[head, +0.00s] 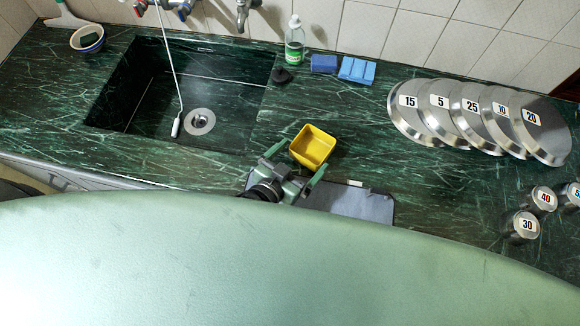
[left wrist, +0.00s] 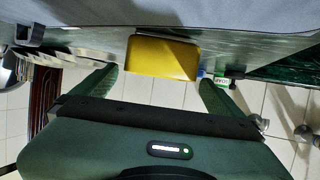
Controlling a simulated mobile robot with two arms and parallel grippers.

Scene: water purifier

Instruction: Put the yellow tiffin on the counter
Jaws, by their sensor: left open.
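The yellow tiffin (head: 313,147), an open square bowl, appears to rest upright on the green marble counter (head: 330,105), right of the sink. My left gripper (head: 297,160) is open at the tiffin's near side, its fingers pointing toward it, with a gap between them. In the left wrist view, which is upside down, the tiffin (left wrist: 162,57) shows ahead, between and beyond the open fingertips (left wrist: 158,82). I see no finger touching it. My right gripper is not in view.
A grey mat (head: 365,205) lies on the counter beside my left gripper. The sink (head: 150,100) is at left. A green bottle (head: 294,45) and blue sponges (head: 356,70) stand at the back. Numbered steel lids (head: 470,115) and canisters (head: 524,226) fill the right.

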